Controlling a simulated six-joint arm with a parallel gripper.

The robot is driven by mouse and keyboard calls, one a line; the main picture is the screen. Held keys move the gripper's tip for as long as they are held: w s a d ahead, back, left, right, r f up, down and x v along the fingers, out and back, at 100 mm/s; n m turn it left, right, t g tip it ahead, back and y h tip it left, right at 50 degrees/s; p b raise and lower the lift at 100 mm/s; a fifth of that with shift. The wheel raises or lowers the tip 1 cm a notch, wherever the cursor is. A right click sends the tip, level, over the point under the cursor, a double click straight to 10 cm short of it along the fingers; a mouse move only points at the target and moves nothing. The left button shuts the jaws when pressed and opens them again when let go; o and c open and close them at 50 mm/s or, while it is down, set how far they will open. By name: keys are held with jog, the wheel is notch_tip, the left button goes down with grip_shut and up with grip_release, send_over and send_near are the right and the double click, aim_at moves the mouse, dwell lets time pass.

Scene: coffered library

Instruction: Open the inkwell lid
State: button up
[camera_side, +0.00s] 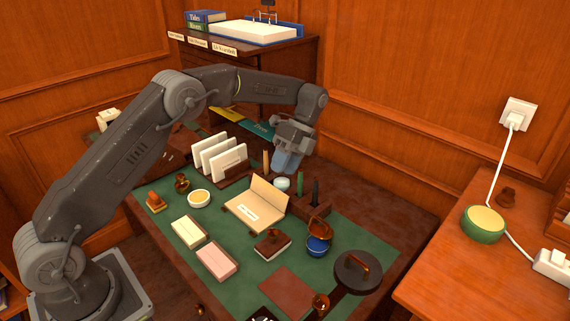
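A small round blue pot (317,247), which looks like the inkwell, stands on the green desk mat right of centre. A copper-coloured lid (320,228) shows at its upper rim and looks tilted up; I cannot tell exactly how far it stands open. My gripper (287,160) is above the back of the desk, up and to the left of the pot and well apart from it. Its end shows as a bluish piece pointing down. I cannot make out a gap between the fingers or whether anything is between them.
A pale jar (282,184) and a dark pen rack (313,199) stand between gripper and pot. A tan folder (256,203), a brown stamp block (272,244) and a round dark piece with a handle (358,273) surround the pot. White letters (217,154) stand at left.

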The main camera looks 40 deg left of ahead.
jog(key=w+d+r+t, duration=0.3)
jog(key=w+d+t, duration=0.15)
jog(key=d, duration=0.65)
send_over(321, 229)
jog(key=x, duration=0.4)
jog(key=w+x, duration=0.1)
jog(key=x, duration=0.4)
jog(key=w+x, duration=0.1)
jog(key=x, duration=0.3)
jog(key=shift+w+f, duration=0.2)
jog(key=shift+f, duration=0.3)
jog(key=shift+c, duration=0.5)
grip_shut()
